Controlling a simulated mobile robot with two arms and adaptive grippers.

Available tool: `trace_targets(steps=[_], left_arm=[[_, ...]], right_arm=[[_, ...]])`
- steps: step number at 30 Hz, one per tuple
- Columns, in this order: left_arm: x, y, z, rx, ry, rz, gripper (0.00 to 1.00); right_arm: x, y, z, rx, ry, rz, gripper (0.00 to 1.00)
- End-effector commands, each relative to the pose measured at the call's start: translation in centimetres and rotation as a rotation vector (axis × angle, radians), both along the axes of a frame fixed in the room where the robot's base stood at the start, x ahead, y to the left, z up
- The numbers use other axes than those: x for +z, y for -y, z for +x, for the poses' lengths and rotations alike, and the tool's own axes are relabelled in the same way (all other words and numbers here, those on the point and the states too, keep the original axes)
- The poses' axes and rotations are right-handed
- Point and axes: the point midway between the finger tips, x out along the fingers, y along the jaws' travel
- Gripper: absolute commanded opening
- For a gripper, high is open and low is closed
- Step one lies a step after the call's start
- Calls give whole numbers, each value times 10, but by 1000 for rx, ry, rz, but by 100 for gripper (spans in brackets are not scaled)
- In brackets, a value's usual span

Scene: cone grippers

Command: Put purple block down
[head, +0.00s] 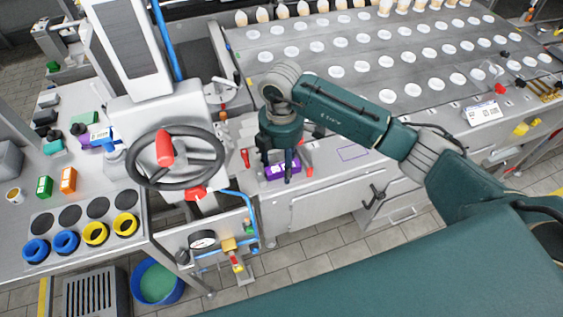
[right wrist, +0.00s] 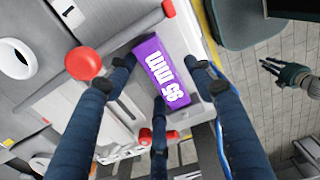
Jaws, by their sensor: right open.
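The purple block (head: 283,171), with white "55 mm" lettering, lies on the grey work surface near its front edge. It also shows in the right wrist view (right wrist: 162,75). My right gripper (head: 279,167) points down over it. Its dark blue fingers (right wrist: 160,95) stand spread around the block, open; whether any finger touches it I cannot tell. A thin purple rectangle outline (head: 353,153) is marked on the surface to the right, with nothing on it. My left gripper (right wrist: 291,76) shows small at the right of the right wrist view, fingers apart and empty.
A black handwheel (head: 176,181) on a machine stands left of the block. Red parts (head: 245,158) lie close by. A tray of white discs and cones (head: 380,62) lies behind. Blue and yellow rings (head: 96,233) sit at left. Surface around the outline is clear.

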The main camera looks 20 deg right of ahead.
Motion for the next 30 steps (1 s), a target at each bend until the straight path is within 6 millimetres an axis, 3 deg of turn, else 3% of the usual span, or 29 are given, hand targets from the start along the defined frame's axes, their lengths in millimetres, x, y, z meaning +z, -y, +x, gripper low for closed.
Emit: trace_targets(steps=[5, 18, 23, 30], left_arm=[[-4, 0, 0, 1, 0, 0, 26], [-21, 0, 0, 1, 0, 0, 26], [-21, 0, 0, 2, 0, 0, 26], [-21, 0, 0, 2, 0, 0, 26]], right_arm=[[17, 0, 1, 0, 3, 2, 53], [108, 0, 2, 1, 6, -1, 53], [121, 0, 1, 0, 2, 0, 53], [124, 0, 0, 0, 0, 0, 53]])
